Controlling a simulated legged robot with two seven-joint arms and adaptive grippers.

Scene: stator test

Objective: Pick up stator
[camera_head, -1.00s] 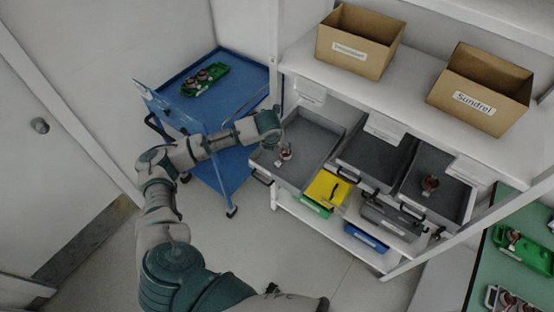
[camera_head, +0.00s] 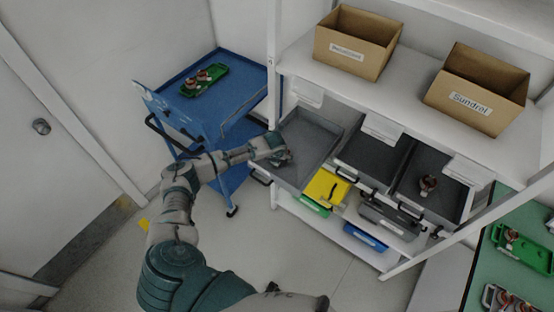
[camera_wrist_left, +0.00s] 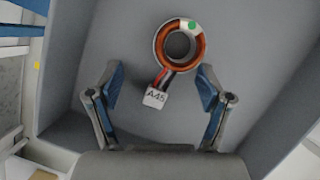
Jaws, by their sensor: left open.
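A stator (camera_wrist_left: 180,46), a copper-coloured ring with a green dot, lies on the grey floor of an open drawer (camera_head: 312,137). In the head view the left gripper (camera_head: 284,160) hides this stator. Another stator (camera_head: 428,184) sits in the right drawer (camera_head: 443,213). My right gripper is not in view.
The middle drawer (camera_head: 372,158) looks empty. Cardboard boxes (camera_head: 356,42) (camera_head: 478,92) stand on the shelf above. A blue cart (camera_head: 245,85) with a green tray (camera_head: 205,79) stands at left. A green table (camera_head: 488,275) holds more parts. The drawer walls surround the left gripper.

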